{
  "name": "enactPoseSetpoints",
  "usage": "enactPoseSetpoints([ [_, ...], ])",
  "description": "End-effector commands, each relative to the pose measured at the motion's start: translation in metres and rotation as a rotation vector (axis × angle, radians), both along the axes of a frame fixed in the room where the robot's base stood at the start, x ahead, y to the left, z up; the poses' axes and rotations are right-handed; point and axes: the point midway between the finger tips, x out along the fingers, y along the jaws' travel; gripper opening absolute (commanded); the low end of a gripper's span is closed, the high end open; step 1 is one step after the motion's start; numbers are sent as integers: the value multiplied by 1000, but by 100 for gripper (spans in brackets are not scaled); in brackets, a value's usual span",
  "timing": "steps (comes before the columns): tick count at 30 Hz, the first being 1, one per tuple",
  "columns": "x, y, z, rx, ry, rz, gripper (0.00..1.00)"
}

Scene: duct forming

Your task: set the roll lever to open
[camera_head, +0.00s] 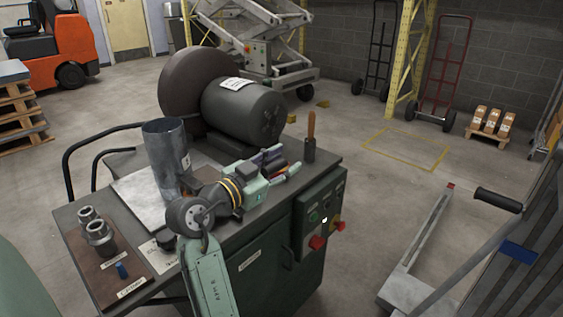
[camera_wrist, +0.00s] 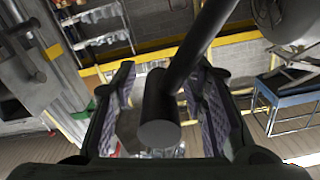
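An upright lever with a brown handle (camera_head: 311,126) and a dark base stands at the right end of the green bench; it looks like the roll lever. My gripper (camera_head: 284,168) is low over the bench top, left of the lever, with its fingers pointing right. In the wrist view my gripper (camera_wrist: 163,108) has its two purple-padded fingers apart. A dark rod with a thick round end (camera_wrist: 160,132) shows between them, with narrow gaps at the sides. I cannot tell whether this rod is the same lever, or whether the fingers touch it.
A grey metal duct tube (camera_head: 166,160) stands on a sheet on the bench (camera_head: 265,268). A dark motor-like drum (camera_head: 245,112) is behind my gripper. Metal fittings (camera_head: 100,236) sit at the bench's left. A control box (camera_head: 320,215) with red knobs is on the right end.

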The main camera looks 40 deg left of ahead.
Motion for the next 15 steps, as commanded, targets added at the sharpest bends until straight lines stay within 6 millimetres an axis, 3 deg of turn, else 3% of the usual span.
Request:
enactPoseSetpoints([
  [2, 0, 0, 0, 0, 0, 0, 39],
  [15, 0, -1, 0, 0, 0, -2, 10],
])
